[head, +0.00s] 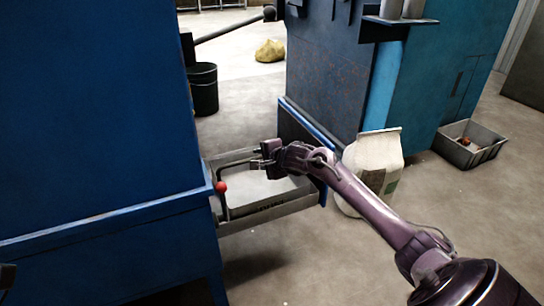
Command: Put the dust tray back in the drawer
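A grey metal drawer (252,219) stands pulled out between the blue machine at left and its blue front panel (303,140). A shallow tray with a pale, flat inside (262,192) sits low within the drawer frame; I take it as the dust tray. A bent dark rod with a red ball knob (221,187) stands at the drawer's left end. My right gripper (264,160) is over the drawer's far side, pointing left. Its fingers are small and dark, and I cannot tell whether they touch the tray. My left gripper is not clearly visible.
A white paper sack (374,166) stands right of the drawer, behind my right forearm. A black bucket (203,90) stands behind the drawer. The floor in front is clear.

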